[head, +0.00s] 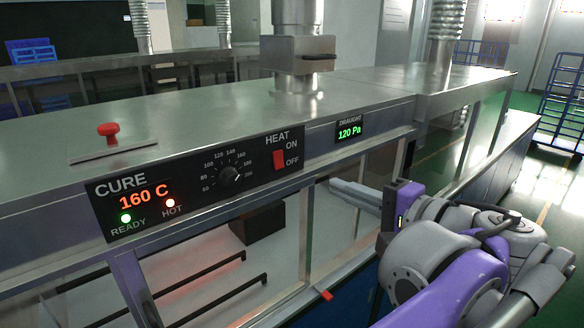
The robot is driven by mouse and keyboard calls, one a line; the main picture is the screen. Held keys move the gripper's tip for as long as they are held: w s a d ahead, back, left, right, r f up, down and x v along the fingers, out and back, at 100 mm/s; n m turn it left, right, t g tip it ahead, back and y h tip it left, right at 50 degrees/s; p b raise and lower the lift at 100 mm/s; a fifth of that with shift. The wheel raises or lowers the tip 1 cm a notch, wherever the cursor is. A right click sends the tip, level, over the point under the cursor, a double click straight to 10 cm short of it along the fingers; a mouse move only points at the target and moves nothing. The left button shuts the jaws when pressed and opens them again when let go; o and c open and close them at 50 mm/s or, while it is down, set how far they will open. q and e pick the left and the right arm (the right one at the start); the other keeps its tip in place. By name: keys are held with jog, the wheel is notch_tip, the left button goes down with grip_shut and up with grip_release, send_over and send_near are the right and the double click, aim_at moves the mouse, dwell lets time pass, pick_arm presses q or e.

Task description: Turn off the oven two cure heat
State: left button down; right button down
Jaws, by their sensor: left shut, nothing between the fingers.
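The cure panel (190,201) is a black plate on the oven's front edge. Its display (144,199) reads 160 C in orange. The green READY lamp (126,218) and red HOT lamp (170,203) are lit. The red HEAT switch (279,159) sits at the panel's right end beside the words ON and OFF; I cannot tell which way it is tipped. My left gripper (335,186) is shut and empty, right of and below the switch, apart from it, its fingers pointing left. My right gripper is not in view.
A dial (229,174) sits left of the switch. A draught display (349,130) reads 120 Pa. A red knob (108,131) stands on the oven top (210,115). Metal ducts (297,70) rise behind. A small red tab (326,295) is on the lower frame. Blue racks (566,105) stand at right.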

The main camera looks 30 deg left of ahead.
aim_at(281, 164)
pick_arm(q)
jog(key=x, duration=1.4)
jog(key=shift+w+p, duration=0.1)
jog(key=shift+p, duration=0.3)
